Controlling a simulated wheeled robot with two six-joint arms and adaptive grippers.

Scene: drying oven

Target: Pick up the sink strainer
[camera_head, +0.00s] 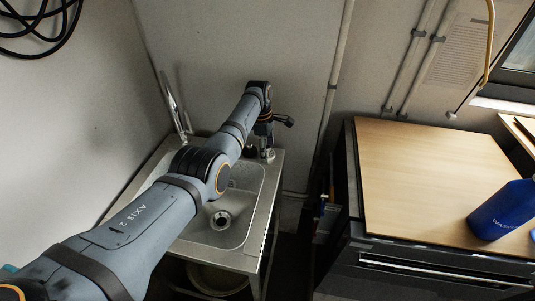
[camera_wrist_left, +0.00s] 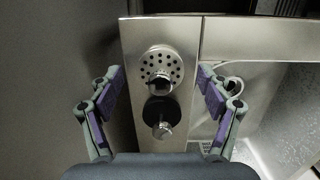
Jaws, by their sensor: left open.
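The sink strainer (camera_wrist_left: 148,68), a round metal disc with a ring of holes and a knob, lies on the sink's metal rim in the left wrist view. My left gripper (camera_wrist_left: 160,78) is open, its two fingers apart on either side of the strainer and not touching it. In the head view my left gripper (camera_head: 267,134) hangs over the back right corner of the sink. A small shiny piece below it there is too small to make out. My right gripper is not in view.
A black stopper with a metal knob (camera_wrist_left: 161,125) lies close to the strainer. The sink (camera_head: 247,205) has a basin with a drain (camera_head: 220,220). A faucet (camera_head: 174,104) stands behind it. A blue bottle (camera_head: 503,210) stands on a wooden top (camera_head: 425,175) at right.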

